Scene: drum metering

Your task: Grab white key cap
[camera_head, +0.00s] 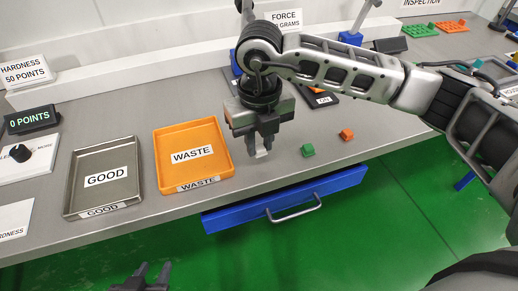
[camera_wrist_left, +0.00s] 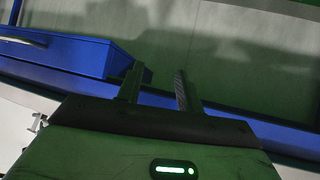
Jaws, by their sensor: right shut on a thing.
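The white key cap (camera_head: 262,153) is between the fingertips of my right gripper (camera_head: 258,146), which is shut on it near the front of the table, right of the orange tray. The fingers hide part of the cap, and I cannot tell whether it touches the table. My left gripper (camera_head: 152,272) is at the bottom of the head view, in front of the table and away from the cap. In the left wrist view its two fingers (camera_wrist_left: 156,88) are apart with nothing between them.
A green cap (camera_head: 308,150) and an orange cap (camera_head: 347,134) lie to the right on the grey table. The orange WASTE tray (camera_head: 222,139) and the grey GOOD tray (camera_head: 72,186) are to the left. A blue drawer (camera_head: 235,216) sticks out below the front edge.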

